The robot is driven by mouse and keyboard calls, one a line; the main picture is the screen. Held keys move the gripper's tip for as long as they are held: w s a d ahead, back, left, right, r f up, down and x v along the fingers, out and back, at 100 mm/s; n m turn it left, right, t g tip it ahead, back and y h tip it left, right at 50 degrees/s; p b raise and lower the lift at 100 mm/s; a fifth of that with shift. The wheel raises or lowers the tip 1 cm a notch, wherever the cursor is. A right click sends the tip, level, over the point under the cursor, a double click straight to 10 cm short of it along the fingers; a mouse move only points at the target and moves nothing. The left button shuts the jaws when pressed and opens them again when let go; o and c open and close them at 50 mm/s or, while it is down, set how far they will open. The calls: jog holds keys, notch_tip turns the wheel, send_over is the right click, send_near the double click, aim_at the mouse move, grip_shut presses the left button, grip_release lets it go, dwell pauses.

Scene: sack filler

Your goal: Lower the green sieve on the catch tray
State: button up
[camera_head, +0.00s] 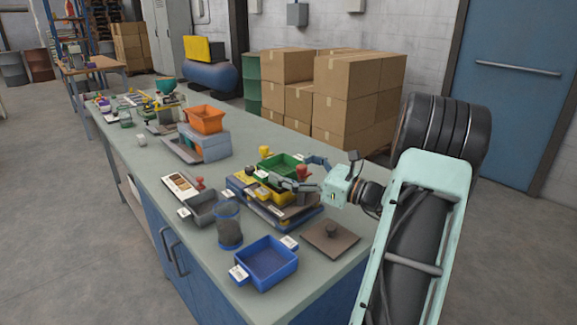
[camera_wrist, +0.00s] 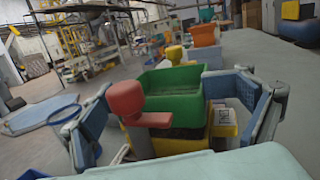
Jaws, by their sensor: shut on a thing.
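The green sieve (camera_head: 284,164) is a green box above the middle of the bench, in front of my gripper (camera_head: 304,173). In the wrist view the sieve (camera_wrist: 172,80) shows between the two blue-grey fingers of my gripper (camera_wrist: 175,115). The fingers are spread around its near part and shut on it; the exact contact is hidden. A red knob (camera_wrist: 127,100) stands at its near side and a yellow knob (camera_wrist: 174,53) at its far side. Below is a low stack with yellow and blue edges (camera_head: 262,209), seemingly the catch tray. Any gap under the sieve is hidden.
A blue bin (camera_head: 268,263), a dark mesh cylinder (camera_head: 229,226) and a grey scoop-like tray (camera_head: 201,208) stand at the front left. An orange bin (camera_head: 205,119) on a blue-grey box stands farther back.

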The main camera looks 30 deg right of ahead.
jog(key=shift+f, duration=0.65)
dwell(1.4)
jog(key=o, duration=1.9)
jog(key=shift+r+p, duration=3.45)
jog(key=shift+r, duration=0.55)
